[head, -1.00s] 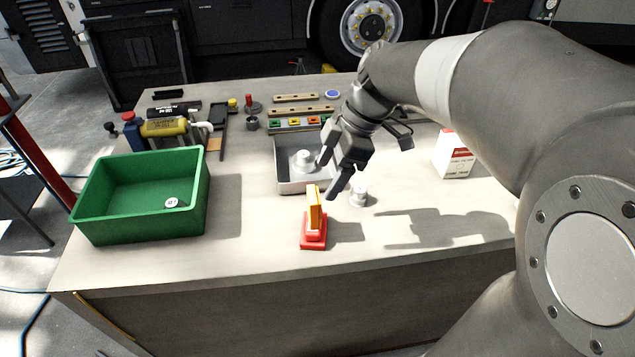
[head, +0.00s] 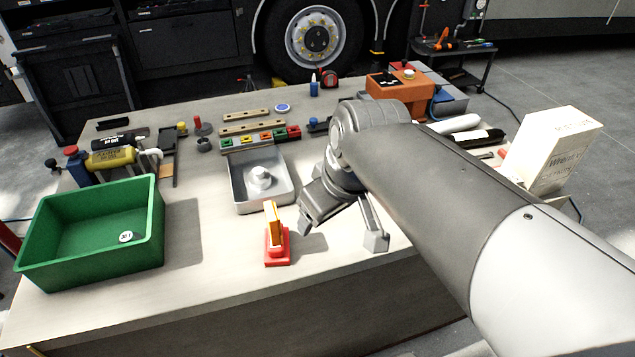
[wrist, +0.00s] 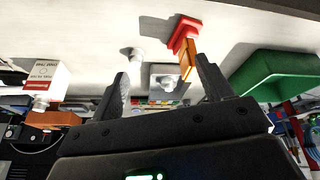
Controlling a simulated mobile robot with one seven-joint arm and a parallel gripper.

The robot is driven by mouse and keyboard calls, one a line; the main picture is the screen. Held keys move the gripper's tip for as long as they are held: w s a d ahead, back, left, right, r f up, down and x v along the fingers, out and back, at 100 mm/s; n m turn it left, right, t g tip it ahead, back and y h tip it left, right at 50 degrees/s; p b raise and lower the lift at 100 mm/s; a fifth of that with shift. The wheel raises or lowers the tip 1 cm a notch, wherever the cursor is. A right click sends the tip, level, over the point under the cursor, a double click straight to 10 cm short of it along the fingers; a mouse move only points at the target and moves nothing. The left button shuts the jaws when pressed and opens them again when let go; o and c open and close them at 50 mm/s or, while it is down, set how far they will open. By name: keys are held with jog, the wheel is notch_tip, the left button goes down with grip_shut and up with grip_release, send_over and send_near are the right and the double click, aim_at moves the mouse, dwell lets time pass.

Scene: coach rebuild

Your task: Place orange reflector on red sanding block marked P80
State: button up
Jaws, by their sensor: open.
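The orange reflector (head: 271,223) stands upright on the red sanding block (head: 277,258), near the front edge of the workbench. The P80 mark cannot be read. My gripper (head: 342,230) is open and empty, to the right of the reflector and apart from it. In the wrist view my gripper's two fingers (wrist: 163,75) are spread, with the orange reflector (wrist: 188,58) beyond the right fingertip and the red block (wrist: 184,32) behind it. Whether the reflector's whole base rests on the block is too small to tell.
A green bin (head: 150,225) stands at the left with a small white disc inside. A grey tray (head: 282,197) holding a white part lies behind the block. A white box (head: 562,150) is at the right.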

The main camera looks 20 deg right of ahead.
jog(key=m, duration=0.1)
jog(key=s+m+t, duration=0.1)
jog(key=s+d+f+m+h, duration=0.1)
jog(key=m, duration=0.1)
jog(key=shift+s, duration=0.2)
dwell(1.1)
